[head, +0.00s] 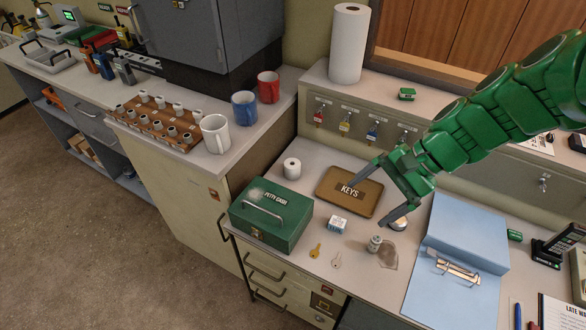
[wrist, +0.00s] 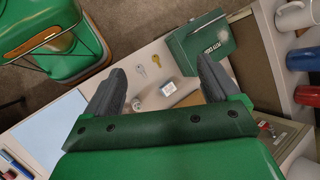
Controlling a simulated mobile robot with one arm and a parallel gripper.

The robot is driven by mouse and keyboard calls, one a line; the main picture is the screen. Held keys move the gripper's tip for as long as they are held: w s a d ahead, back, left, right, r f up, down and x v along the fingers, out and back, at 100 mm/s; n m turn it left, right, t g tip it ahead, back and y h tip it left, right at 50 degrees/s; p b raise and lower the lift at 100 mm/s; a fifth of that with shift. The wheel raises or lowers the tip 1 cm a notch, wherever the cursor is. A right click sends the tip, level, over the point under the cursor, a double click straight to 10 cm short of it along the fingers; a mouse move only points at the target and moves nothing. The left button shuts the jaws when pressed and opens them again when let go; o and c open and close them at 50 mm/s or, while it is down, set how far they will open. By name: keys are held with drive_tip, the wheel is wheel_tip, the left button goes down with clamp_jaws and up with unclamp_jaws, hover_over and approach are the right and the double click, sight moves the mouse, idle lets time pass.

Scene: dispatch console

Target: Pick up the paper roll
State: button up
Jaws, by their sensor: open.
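A small white paper roll (head: 292,168) stands upright on the desk behind the green petty cash box (head: 271,214), left of the brown KEYS tray (head: 335,205). A much larger white roll (head: 349,43) stands upright on the raised shelf at the back. My gripper (head: 368,208) is open and empty above the desk, over the tray's right side, to the right of the small roll. In the wrist view my gripper (wrist: 160,72) has its fingers apart with nothing held. I cannot make out the small roll in that view.
A blue binder (head: 459,255) lies to the right. Mugs (head: 215,134) stand on the left counter. Hanging keys (head: 345,122) line the back panel.

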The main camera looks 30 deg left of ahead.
sight(292, 166)
drive_tip(key=w+a+f+m+y, duration=0.35)
drive_tip(key=w+a+f, duration=0.35)
drive_tip(key=w+a, duration=0.25)
drive_tip(key=w+a+f+m+y, duration=0.3)
drive_tip(key=w+a+f+m, duration=0.2)
drive_tip(key=w+a+f, duration=0.4)
drive_tip(key=w+a+f+m, duration=0.1)
drive_tip(key=f, duration=0.1)
drive_tip(key=w+a+f+m+t, duration=0.1)
drive_tip(key=w+a+f, duration=0.1)
drive_tip(key=f, duration=0.1)
drive_tip(key=w+a+f+m+y, duration=0.1)
drive_tip(key=a+f+m, duration=0.1)
drive_tip(key=f, duration=0.1)
drive_tip(key=shift+w+f, duration=0.2)
drive_tip(key=shift+w, duration=0.1)
drive_tip(key=shift+w+f+x, duration=0.1)
drive_tip(key=shift+x, duration=1.8)
drive_tip(key=shift+w+f+x, duration=0.15)
drive_tip(key=shift+x, duration=1.8)
drive_tip(key=shift+c, duration=0.2)
drive_tip(key=c, duration=1)
drive_tip(key=shift+c, duration=0.2)
